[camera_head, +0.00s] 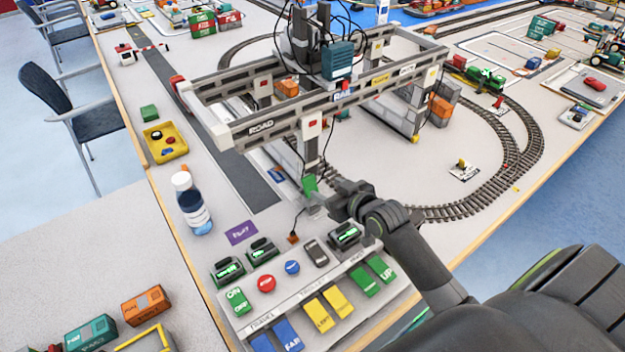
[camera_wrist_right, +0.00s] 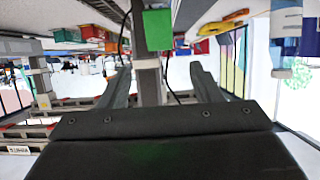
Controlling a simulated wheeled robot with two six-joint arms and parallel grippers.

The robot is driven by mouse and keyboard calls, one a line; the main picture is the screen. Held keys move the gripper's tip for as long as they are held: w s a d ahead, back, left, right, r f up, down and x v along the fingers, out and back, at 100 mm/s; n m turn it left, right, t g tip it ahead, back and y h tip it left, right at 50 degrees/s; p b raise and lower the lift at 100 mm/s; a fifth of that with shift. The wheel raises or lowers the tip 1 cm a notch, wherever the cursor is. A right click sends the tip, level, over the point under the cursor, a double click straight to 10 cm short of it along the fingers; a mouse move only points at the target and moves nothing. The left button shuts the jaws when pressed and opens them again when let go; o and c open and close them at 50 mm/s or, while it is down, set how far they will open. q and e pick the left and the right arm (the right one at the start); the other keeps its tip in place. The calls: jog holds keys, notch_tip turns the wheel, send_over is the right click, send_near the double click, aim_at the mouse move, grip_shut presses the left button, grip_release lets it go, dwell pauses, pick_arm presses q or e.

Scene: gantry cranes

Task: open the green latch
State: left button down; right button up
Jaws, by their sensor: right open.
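A small green plate, which looks like the green latch (camera_head: 309,185), is at the lower part of the crane's front leg, just above the control panel. My right gripper (camera_head: 338,200) is just right of it, with its arm coming in from the lower right. In the right wrist view, the green plate (camera_wrist_right: 157,30) shows at the top centre, beyond my fingertips. The two fingers of my right gripper (camera_wrist_right: 160,82) are spread there, with a grey post seen between them. I cannot tell whether they touch the post. My left gripper is not in view.
The gantry crane (camera_head: 262,127) stands over the road behind the gripper. The control panel (camera_head: 300,300), with coloured buttons and several black-and-green devices, lies below. A bottle (camera_head: 192,205) and a yellow tray (camera_head: 165,142) stand at left. A curved track (camera_head: 490,180) runs at right.

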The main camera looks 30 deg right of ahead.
aim_at(309, 179)
jog(key=x, duration=0.7)
jog(key=shift+w, duration=0.1)
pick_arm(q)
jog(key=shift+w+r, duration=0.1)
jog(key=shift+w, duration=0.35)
pick_arm(e)
jog(key=shift+w+a+f, duration=0.1)
jog(key=shift+w+f, duration=0.05)
jog(key=shift+w, duration=0.25)
